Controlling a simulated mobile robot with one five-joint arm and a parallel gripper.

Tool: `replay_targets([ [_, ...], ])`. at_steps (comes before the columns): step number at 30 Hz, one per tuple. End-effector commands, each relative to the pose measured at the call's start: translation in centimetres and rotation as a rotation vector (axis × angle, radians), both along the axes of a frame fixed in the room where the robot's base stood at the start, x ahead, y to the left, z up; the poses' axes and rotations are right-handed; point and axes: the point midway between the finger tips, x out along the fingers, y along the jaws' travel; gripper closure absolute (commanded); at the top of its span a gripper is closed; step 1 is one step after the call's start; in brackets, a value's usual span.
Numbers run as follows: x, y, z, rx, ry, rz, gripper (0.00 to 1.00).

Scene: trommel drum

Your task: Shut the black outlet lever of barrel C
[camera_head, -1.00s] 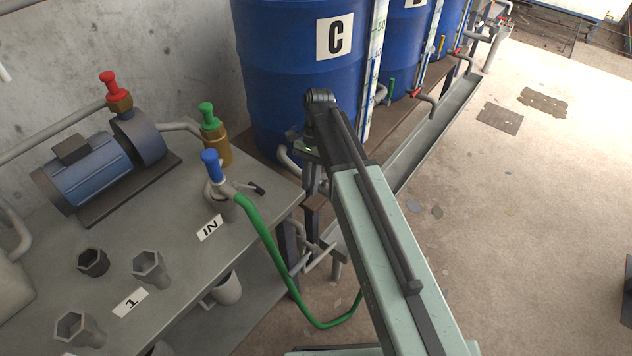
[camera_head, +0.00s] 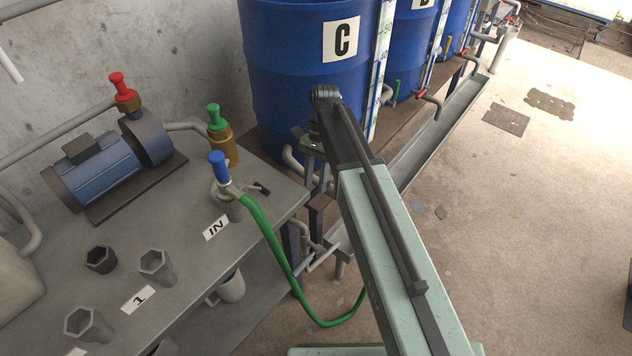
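Blue barrel C (camera_head: 300,75), with its white letter plate (camera_head: 343,39), stands at the top centre. I cannot make out its black outlet lever; my arm covers the area in front of the barrel's lower right side. My gripper (camera_head: 316,178) hangs below the dark joint at the arm's far end, low in front of the barrel. Its fingers are mostly hidden or too small to read, so I cannot tell whether they are open or touching anything.
A bench (camera_head: 190,245) at left holds a blue pump (camera_head: 95,172), a blue-capped fitting with a small black handle (camera_head: 262,189), and sockets. A green hose (camera_head: 275,255) loops beside my arm.

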Motion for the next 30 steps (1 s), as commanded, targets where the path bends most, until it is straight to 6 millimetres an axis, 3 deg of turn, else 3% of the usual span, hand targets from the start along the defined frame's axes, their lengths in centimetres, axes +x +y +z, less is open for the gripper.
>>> replay_targets([
  [1,0.5,-0.1,1.7,0.000,0.000,-0.001,0.62],
  [8,2.2,-0.5,5.4,-0.002,0.000,0.000,0.62],
  [25,2.4,-0.6,5.6,-0.001,0.000,0.001,0.62],
  [30,2.4,-0.6,8.5,-0.001,0.000,0.001,0.62],
])
